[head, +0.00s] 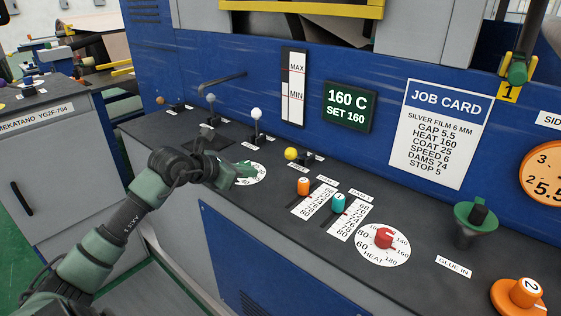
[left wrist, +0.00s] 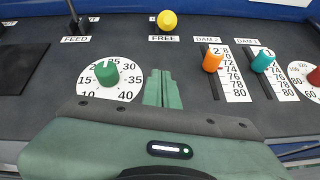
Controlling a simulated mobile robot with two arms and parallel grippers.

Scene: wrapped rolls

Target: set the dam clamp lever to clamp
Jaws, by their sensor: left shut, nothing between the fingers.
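A lever with a yellow ball knob (head: 291,154) stands on the dark console top, to the left of the dam sliders. I take it for the dam clamp lever. In the left wrist view the yellow knob (left wrist: 167,20) is at the top, just beyond a label reading FREE (left wrist: 165,38). The lever leans toward that label in the head view. My left gripper (head: 246,172) is shut and empty over the console, left of the yellow knob and apart from it. Its closed fingers (left wrist: 162,88) point toward the label in the left wrist view. My right gripper is not in view.
A green dial (left wrist: 108,74) lies left of my fingers. The orange DAM 2 slider (head: 303,186) and teal DAM 1 slider (head: 339,202) stand to the right, then the red heat knob (head: 384,237). A white-knobbed lever (head: 257,114) stands behind my gripper.

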